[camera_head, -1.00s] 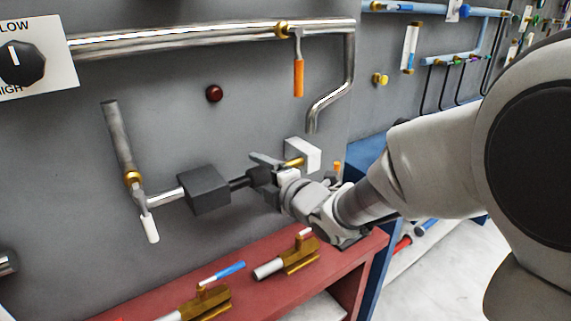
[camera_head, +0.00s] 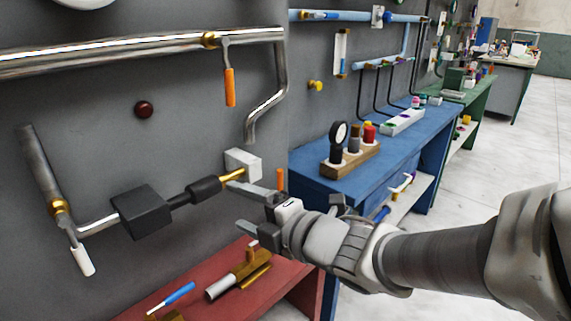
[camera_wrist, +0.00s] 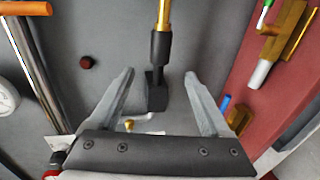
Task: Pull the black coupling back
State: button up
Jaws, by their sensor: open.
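The black coupling (camera_head: 204,190) is a short dark cylinder on a horizontal line along the grey wall panel. A thin dark shaft runs from it to a dark box (camera_head: 143,212) on its left. A brass rod (camera_head: 232,177) runs from its right end to a white block (camera_head: 245,164). My gripper (camera_head: 237,205) is open and empty, just right of the coupling and apart from it. In the wrist view, the coupling (camera_wrist: 161,47) shows beyond and between the spread fingers (camera_wrist: 159,73), with the brass rod above it and the dark box below.
A steel pipe with an orange-handled valve (camera_head: 230,86) runs above. A white-handled valve (camera_head: 82,260) is at the left. The red bench (camera_head: 285,270) below holds a brass fitting (camera_head: 240,272). A blue bench (camera_head: 385,150) with small items stands to the right.

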jog(key=shift+b+v, duration=1.05)
jog(key=shift+v, duration=0.55)
